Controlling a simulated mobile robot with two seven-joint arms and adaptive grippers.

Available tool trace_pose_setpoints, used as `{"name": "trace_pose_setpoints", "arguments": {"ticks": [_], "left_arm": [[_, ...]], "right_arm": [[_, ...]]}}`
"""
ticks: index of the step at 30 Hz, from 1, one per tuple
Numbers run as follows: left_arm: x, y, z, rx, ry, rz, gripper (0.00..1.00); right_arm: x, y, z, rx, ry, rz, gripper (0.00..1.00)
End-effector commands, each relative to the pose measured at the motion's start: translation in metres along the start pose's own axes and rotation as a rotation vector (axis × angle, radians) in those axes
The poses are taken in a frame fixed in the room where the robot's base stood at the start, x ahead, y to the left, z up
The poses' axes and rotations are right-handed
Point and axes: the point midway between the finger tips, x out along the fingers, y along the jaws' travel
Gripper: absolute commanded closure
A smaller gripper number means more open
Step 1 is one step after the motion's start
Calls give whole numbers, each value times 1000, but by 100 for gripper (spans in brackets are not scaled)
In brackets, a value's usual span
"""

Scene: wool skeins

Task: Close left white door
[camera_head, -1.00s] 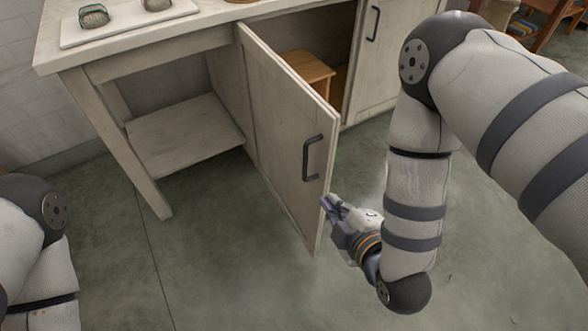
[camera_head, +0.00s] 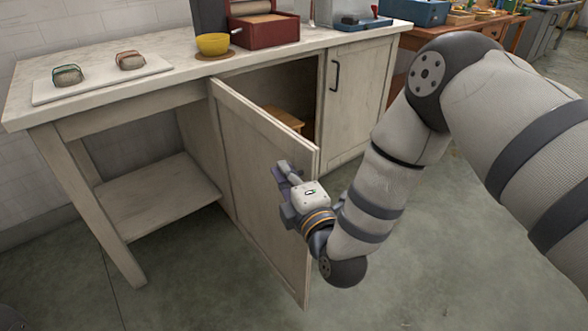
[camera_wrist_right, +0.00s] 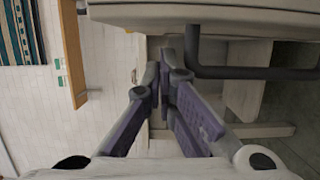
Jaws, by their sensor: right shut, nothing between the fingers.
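The left white door (camera_head: 250,160) stands open, swung out from the cabinet, with its handle side toward me. Its handle is mostly hidden behind my right gripper in the head view. In the right wrist view the door (camera_wrist_right: 200,15) spans the top, with its dark handle (camera_wrist_right: 250,72) just beneath it. My right gripper (camera_head: 283,176) is shut and empty, in front of the door near its free edge. Its fingers (camera_wrist_right: 172,75) are close beside one end of the handle; I cannot tell whether they touch. My left gripper is out of view.
The right white door (camera_head: 352,100) is closed. A wooden stool (camera_head: 284,117) stands inside the open cabinet. The worktop (camera_head: 165,52) carries a white board (camera_head: 100,82) with two skeins, a yellow bowl (camera_head: 213,43) and a red box (camera_head: 263,31). The floor in front is clear.

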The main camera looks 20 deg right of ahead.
Motion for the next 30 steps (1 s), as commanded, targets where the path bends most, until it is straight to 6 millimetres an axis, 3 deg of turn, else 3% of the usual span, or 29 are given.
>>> {"name": "trace_pose_setpoints", "arguments": {"ticks": [6, 20, 26, 30], "left_arm": [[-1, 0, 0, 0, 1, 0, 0], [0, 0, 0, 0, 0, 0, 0], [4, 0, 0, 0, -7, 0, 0], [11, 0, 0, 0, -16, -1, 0]], "right_arm": [[5, 1, 20, 1, 2, 1, 100], [6, 0, 27, 1, 9, 0, 100], [11, 0, 61, -3, 67, 1, 100], [19, -2, 105, -6, 148, 0, 100]]}}
